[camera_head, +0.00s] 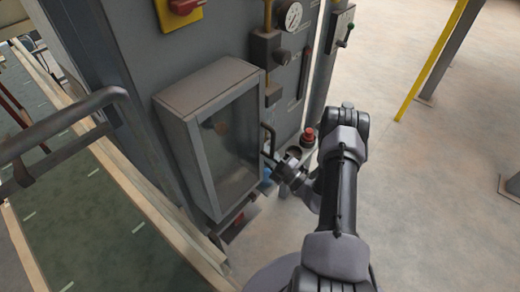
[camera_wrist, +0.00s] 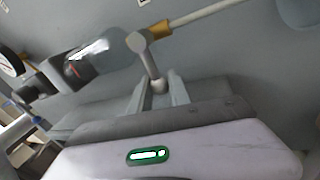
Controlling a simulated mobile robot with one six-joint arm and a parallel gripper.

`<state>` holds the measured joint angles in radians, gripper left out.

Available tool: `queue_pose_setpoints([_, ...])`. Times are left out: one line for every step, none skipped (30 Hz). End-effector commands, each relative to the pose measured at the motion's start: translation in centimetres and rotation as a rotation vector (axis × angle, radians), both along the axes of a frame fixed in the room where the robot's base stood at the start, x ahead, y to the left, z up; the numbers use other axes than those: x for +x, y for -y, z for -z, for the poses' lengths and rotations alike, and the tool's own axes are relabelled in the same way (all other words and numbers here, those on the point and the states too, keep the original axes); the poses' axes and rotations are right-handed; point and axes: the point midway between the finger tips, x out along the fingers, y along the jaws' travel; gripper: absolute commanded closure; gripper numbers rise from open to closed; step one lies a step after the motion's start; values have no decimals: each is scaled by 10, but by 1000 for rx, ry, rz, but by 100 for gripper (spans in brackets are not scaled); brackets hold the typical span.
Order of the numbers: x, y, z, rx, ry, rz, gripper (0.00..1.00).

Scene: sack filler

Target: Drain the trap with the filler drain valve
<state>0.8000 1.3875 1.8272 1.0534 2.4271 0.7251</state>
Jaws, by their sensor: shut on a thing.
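In the wrist view, my gripper (camera_wrist: 158,95) is shut on the stem of a grey T-shaped handle (camera_wrist: 139,42), which looks like the drain valve's handle. A brass fitting (camera_wrist: 160,29) and a pale pipe (camera_wrist: 205,13) lie in line with it on the right. A dark glossy bowl (camera_wrist: 88,62), possibly the trap, adjoins it on the left. In the head view, my gripper (camera_head: 277,165) is low beside the cabinet's right edge. Its fingertips and the handle are not clear there.
A grey cabinet with a glazed door (camera_head: 232,140) stands close left of my gripper. A red knob (camera_head: 308,137) is just right of it. A gauge (camera_head: 290,16) sits higher on the panel. A yellow post (camera_head: 432,60) stands farther right, with clear floor between.

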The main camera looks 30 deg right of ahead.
Motion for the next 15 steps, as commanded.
queue_pose_setpoints([1, 2, -1, 0, 3, 4, 74])
queue_pose_setpoints([1, 2, -1, 0, 3, 4, 68])
queue_pose_setpoints([1, 1, -1, 0, 3, 4, 60])
queue_pose_setpoints([1, 1, -1, 0, 2, 4, 56])
queue_pose_setpoints([1, 1, -1, 0, 2, 4, 56])
queue_pose_setpoints([0, 1, -1, -1, 2, 3, 56])
queue_pose_setpoints([0, 1, -1, -1, 2, 3, 56])
queue_pose_setpoints([0, 1, -1, -1, 2, 3, 56])
queue_pose_setpoints([0, 1, -1, -1, 2, 3, 56])
queue_pose_setpoints([0, 1, -1, -1, 1, 3, 56])
queue_pose_setpoints([0, 1, -1, -1, 1, 2, 56])
queue_pose_setpoints([0, 1, -1, -1, 1, 3, 56])
queue_pose_setpoints([-1, 1, 0, -1, 1, 3, 56])
queue_pose_setpoints([-2, 2, 0, -1, 1, 3, 56])
queue_pose_setpoints([-5, 3, 1, -1, 1, 3, 56])
